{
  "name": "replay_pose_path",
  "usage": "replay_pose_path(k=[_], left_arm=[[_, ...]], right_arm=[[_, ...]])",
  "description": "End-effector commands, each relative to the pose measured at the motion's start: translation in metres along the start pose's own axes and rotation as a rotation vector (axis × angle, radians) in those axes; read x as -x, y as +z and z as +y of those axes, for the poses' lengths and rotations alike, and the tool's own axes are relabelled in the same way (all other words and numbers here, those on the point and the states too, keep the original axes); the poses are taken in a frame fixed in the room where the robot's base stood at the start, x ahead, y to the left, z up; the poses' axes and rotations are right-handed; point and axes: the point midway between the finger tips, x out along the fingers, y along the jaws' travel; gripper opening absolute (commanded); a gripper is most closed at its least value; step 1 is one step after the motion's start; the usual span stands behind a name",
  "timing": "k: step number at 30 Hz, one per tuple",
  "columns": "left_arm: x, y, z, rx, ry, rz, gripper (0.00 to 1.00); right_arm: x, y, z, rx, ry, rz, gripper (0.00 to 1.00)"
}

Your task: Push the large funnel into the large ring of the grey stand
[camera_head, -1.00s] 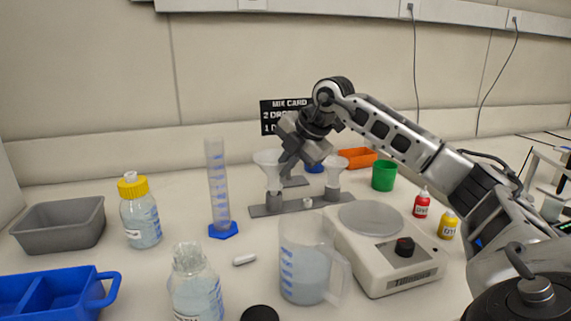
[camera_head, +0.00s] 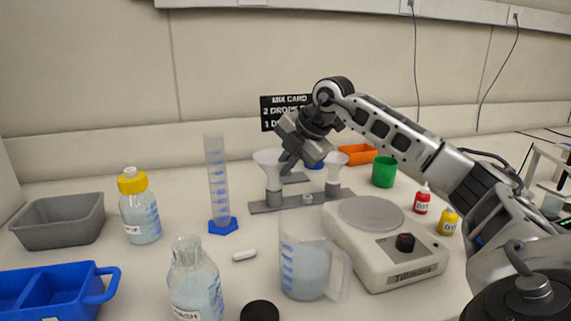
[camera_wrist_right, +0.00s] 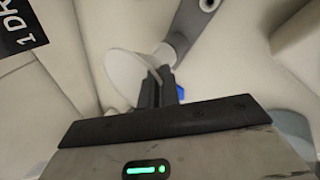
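The large funnel (camera_head: 268,158) is pale and translucent. It stands about upright at the left end of the grey stand (camera_head: 312,200), its stem at the large ring (camera_head: 273,197). How deep the stem sits is hard to tell. My right gripper (camera_head: 286,166) comes from the upper right to the funnel's right side. In the right wrist view the fingers (camera_wrist_right: 159,88) are close together across the edge of the funnel's cone (camera_wrist_right: 125,72), seemingly shut on its wall. The ring shows beyond the stem (camera_wrist_right: 176,45). My left gripper is not in view.
A smaller funnel (camera_head: 335,160) stands at the stand's right end. A measuring cylinder (camera_head: 217,180) is to the left. A beaker (camera_head: 305,265) and a scale (camera_head: 385,245) stand in front. A mix card (camera_head: 285,112) is behind, partly hidden by my right arm.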

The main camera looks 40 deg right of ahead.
Motion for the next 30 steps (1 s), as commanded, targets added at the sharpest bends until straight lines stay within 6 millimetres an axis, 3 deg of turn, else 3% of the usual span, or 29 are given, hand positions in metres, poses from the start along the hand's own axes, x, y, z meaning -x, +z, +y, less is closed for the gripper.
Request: replay_pose_path(k=[22, 25, 30], left_arm=[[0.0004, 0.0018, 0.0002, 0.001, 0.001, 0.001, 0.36], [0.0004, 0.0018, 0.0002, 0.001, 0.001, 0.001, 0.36], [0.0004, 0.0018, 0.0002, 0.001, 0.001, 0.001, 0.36]], right_arm=[[-0.0046, 0.0002, -0.0032, 0.0, -0.001, 0.0, 0.0], [-0.0045, 0.0002, -0.0031, 0.0, -0.001, 0.0, 0.29], [-0.0045, 0.0002, -0.003, 0.0, 0.0, 0.0, 0.29]])
